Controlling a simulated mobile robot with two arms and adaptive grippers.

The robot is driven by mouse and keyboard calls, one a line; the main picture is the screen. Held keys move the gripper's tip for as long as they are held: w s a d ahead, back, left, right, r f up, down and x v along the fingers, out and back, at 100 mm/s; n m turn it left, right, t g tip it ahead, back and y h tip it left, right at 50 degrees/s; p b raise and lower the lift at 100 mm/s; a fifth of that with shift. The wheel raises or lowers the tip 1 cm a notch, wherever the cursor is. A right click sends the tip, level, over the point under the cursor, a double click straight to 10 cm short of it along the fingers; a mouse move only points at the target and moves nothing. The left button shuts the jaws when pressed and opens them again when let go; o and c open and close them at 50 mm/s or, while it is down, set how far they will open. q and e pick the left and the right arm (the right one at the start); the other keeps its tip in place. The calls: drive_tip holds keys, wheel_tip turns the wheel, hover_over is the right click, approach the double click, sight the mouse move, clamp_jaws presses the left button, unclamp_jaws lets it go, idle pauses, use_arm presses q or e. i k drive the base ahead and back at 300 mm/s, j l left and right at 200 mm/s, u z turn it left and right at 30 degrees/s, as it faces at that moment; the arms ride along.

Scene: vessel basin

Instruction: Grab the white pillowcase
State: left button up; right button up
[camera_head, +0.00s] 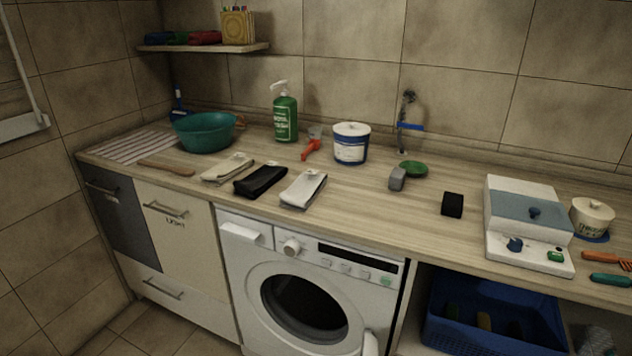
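A folded white cloth (302,190), which looks like the white pillowcase, lies on the wooden counter (370,215) near its front edge, above the washing machine. A folded black cloth (260,181) lies just to its left. A folded cream cloth (226,169) lies further left. Each of the three has a small tag or mark on top, too small to read. Nothing covers the white cloth. Neither of my grippers shows in the head view.
Behind the cloths stand a green pump bottle (285,117), a white-and-blue tub (351,144) and a teal basin (204,131). A white washing machine (300,285) is below. A grey-white box (525,220) stands right. The counter's front middle is mostly clear.

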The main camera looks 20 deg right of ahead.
sight(299, 196)
drive_tip(key=i+j+z, duration=0.4)
drive_tip(key=j, duration=0.2)
drive_tip(key=i+j+z, duration=0.2)
drive_tip(key=j, duration=0.15)
drive_tip(key=i+j+z, duration=0.25)
drive_tip(key=j+z, duration=0.2)
drive_tip(key=j, duration=0.25)
drive_tip(key=i+j+z, duration=0.2)
drive_tip(key=j, duration=0.25)
drive_tip(key=k, duration=0.05)
